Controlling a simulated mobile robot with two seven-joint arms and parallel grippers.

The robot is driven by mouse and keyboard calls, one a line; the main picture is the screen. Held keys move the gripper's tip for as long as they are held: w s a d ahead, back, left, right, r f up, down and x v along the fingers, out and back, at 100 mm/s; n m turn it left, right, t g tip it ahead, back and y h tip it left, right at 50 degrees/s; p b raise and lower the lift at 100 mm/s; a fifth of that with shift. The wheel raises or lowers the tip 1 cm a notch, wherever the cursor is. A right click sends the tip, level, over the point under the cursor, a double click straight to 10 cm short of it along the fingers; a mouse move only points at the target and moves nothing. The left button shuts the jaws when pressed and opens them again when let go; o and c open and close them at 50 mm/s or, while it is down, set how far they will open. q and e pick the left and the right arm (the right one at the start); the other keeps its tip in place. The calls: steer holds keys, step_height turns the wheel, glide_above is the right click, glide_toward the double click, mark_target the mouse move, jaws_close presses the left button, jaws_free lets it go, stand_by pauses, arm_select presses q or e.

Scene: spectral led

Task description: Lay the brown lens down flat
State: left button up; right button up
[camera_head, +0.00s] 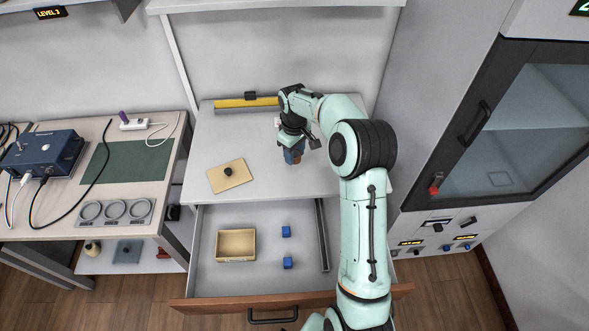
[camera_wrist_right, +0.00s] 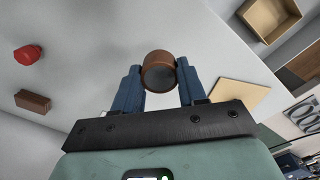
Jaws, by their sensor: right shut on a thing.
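The brown lens is a short brown cylinder with a grey glass face. In the right wrist view the lens (camera_wrist_right: 160,57) sits between the two blue fingers of my right gripper (camera_wrist_right: 159,74), which is shut on its sides. Its grey face is turned toward the wrist camera. In the head view my right gripper (camera_head: 293,157) is low over the white worktop (camera_head: 225,135), right of its middle; the lens is mostly hidden there. I cannot tell whether the lens touches the worktop. My left gripper is not in view.
A tan plate with a black knob (camera_head: 230,174) lies left of the gripper. A yellow bar (camera_head: 250,102) lies at the back. A red object (camera_wrist_right: 27,53) and a brown block (camera_wrist_right: 33,101) lie nearby. Below, an open drawer holds a tan box (camera_head: 236,245) and two blue cubes (camera_head: 287,263).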

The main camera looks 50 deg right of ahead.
mark_target(294, 174)
steer(key=shift+f, duration=3.85)
steer(key=o, duration=1)
steer(key=shift+f, duration=0.15)
steer(key=shift+o, duration=0.2)
step_height(294, 174, up, 12)
steer(key=shift+r, duration=0.2)
steer(key=shift+a, duration=0.1)
